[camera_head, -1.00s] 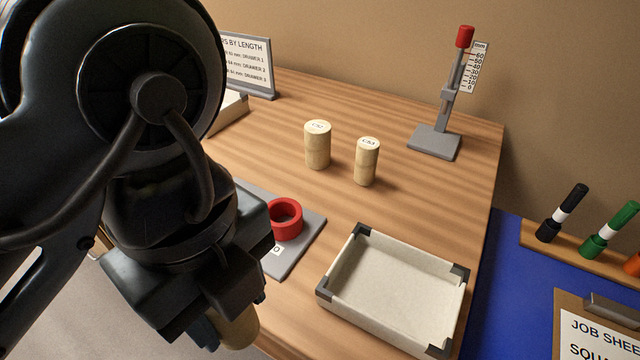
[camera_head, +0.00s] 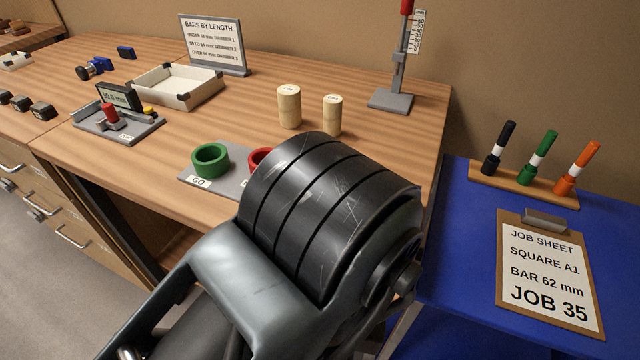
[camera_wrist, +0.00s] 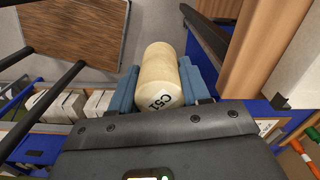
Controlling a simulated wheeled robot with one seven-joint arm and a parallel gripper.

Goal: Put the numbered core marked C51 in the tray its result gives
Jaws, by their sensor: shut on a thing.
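In the wrist view, my gripper (camera_wrist: 158,88) is shut on a pale cylindrical core (camera_wrist: 160,70) marked C51, its blue pads on either side. In the head view my arm hides the gripper and this core. A white tray (camera_head: 150,95) with grey corners stands at the back left of the bench, empty. In the wrist view, a pale wall with a dark corner, apparently another tray (camera_wrist: 295,65), shows at right. A green ring (camera_head: 210,161) stands by a GO label, with a red ring (camera_head: 258,160) partly hidden beside it.
Two other cores (camera_head: 289,107) (camera_head: 333,115) stand upright mid-bench. A gauge with a scale (camera_head: 391,101) is behind them at right. A sign, BARS BY LENGTH (camera_head: 212,45), stands at the back. A blue surface at right holds markers (camera_head: 536,158) and a job sheet (camera_head: 545,270).

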